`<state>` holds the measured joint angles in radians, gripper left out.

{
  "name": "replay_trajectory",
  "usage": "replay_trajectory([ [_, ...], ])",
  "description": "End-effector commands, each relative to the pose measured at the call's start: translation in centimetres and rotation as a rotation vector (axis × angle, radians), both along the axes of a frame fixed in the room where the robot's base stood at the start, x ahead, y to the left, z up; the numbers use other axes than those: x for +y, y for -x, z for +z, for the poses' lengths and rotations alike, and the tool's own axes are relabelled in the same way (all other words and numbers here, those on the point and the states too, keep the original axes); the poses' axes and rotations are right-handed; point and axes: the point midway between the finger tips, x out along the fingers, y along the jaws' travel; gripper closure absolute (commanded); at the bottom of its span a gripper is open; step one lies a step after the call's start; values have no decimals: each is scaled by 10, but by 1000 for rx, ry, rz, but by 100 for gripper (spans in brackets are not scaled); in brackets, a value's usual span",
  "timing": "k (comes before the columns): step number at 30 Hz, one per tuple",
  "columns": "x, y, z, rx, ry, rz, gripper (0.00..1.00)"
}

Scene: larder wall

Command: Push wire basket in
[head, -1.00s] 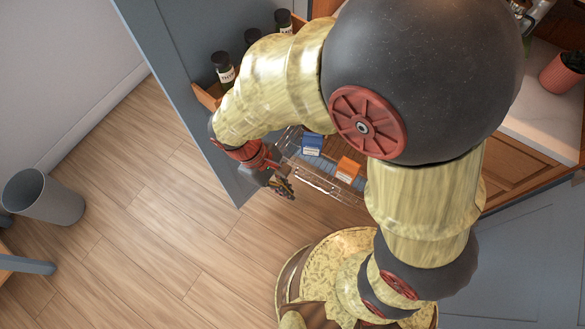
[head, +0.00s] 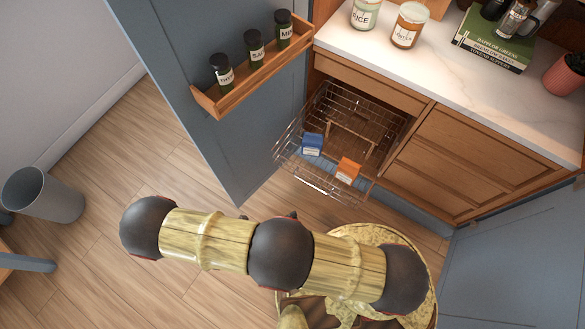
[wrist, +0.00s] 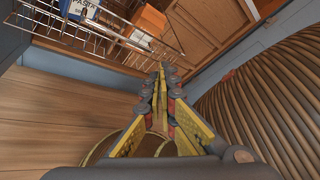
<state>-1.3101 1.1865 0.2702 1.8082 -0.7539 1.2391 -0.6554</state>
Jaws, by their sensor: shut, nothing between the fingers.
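The wire basket (head: 318,186) sticks out of the open bay in the wooden cabinet, below the counter. It holds a blue box (head: 312,144) and an orange box (head: 348,169). In the wrist view the basket's wires (wrist: 112,36) cross the upper left, with the orange box (wrist: 149,21) and the blue pasta box (wrist: 78,8) behind them. My gripper (wrist: 161,70) is shut and empty, its fingertips in front of and below the basket's front in that picture. I cannot tell whether they touch it. In the head view my arm hides the gripper.
A grey-blue door (head: 215,150) stands open left of the basket, with a spice rack (head: 245,82) of jars on it. Another grey-blue door (head: 515,265) is at the right. A grey bin (head: 44,195) stands at the far left. The wooden floor between is clear.

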Motion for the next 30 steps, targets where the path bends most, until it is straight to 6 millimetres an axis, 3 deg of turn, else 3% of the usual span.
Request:
replay_trajectory([
  [6, -1, -15, -39, 151, 229, 231, 100],
  [10, 11, -36, -56, 251, 379, 361, 100],
  [15, 56, -63, -51, 347, 526, 495, 100],
  [18, 67, -71, -45, 399, 617, 536, 100],
  [25, 67, -75, -39, 486, 718, 545, 100],
  [30, 56, -89, -39, 491, 719, 541, 100],
])
